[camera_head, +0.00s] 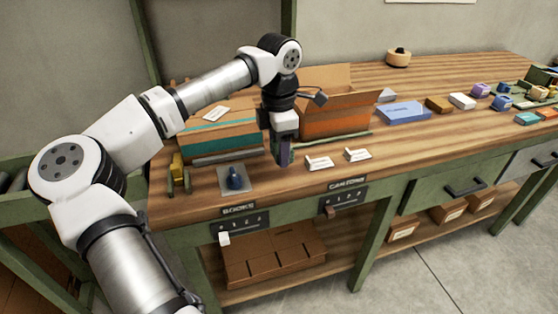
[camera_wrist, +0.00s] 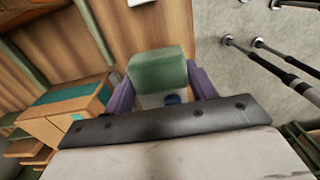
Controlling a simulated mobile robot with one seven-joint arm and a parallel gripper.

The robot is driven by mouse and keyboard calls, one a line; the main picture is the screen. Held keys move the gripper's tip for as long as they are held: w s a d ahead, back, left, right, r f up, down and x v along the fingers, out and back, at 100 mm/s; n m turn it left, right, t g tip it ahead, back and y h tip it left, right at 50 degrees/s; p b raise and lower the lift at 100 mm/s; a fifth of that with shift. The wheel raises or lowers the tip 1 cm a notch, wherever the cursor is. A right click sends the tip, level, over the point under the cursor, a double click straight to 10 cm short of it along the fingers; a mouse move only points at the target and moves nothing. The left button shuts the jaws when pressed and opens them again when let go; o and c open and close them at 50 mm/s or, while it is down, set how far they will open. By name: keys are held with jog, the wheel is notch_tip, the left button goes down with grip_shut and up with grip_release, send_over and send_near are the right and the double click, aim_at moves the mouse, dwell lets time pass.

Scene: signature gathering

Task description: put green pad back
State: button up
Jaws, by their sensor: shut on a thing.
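The green pad (camera_wrist: 158,72) is held between the two purple fingers of my gripper (camera_wrist: 160,90) in the wrist view. In the head view my gripper (camera_head: 283,152) points down over the wooden workbench, in front of the gap between two cardboard boxes. Only a sliver of the green pad (camera_head: 291,156) shows there, at the fingers. I cannot tell whether the pad's lower end touches the bench. My gripper is shut on the pad.
A teal-striped box (camera_head: 222,138) and an orange-striped box (camera_head: 338,122) stand behind. Two white cards (camera_head: 319,163) (camera_head: 357,154) lie right of my gripper. A dark blue stamp (camera_head: 235,180) stands on a grey plate at front left. Small blocks and pads (camera_head: 526,118) crowd the right.

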aim_at(279, 174)
jog(key=shift+f, duration=2.55)
jog(key=o, duration=0.9)
notch_tip(279, 174, up, 12)
jog(key=shift+r+b, duration=0.2)
jog(key=shift+b, duration=0.1)
